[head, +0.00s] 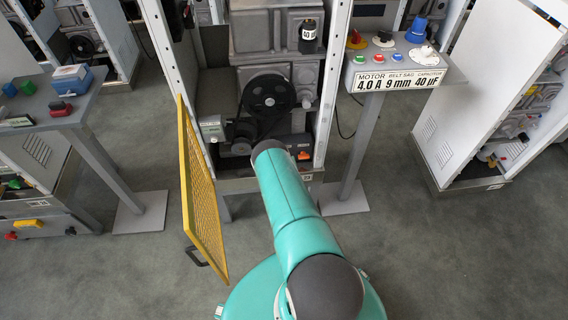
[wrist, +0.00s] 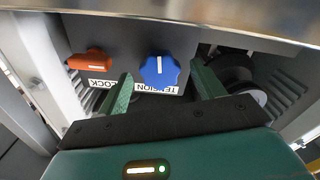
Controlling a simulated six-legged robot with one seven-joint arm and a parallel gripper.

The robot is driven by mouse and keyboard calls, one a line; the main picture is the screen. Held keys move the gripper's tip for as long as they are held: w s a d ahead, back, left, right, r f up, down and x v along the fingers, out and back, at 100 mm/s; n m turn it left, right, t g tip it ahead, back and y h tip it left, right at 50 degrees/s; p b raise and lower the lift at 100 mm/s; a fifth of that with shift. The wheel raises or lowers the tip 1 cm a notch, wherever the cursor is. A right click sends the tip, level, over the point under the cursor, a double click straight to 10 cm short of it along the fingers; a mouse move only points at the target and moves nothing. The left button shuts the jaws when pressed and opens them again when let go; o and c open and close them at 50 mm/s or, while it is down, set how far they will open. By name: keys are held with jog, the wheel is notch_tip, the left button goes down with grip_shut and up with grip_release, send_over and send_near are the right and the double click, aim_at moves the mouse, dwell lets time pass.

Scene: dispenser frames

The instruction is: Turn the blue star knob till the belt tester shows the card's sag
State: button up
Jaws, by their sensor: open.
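The blue star knob (wrist: 159,71) shows in the wrist view on a grey panel, over a TENSION label that appears upside down. A white mark on it points up in the picture. My gripper (wrist: 162,70) is open, with one green finger on each side of the knob in the picture; I cannot tell whether they touch it. In the head view my arm hides the knob. The card (head: 398,80) reads belt sag 9 mm. A small grey-green box (head: 212,129) beside the belt may be the belt tester; its reading is too small to read.
An orange lock knob (wrist: 90,60) sits left of the blue knob in the wrist view. A black pulley (head: 268,92) with its belt is above the panel. The yellow mesh door (head: 203,190) stands open on the left. Cabinet posts flank the opening.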

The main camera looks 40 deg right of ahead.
jog(key=v, duration=1.2)
jog(key=shift+s+a, duration=0.25)
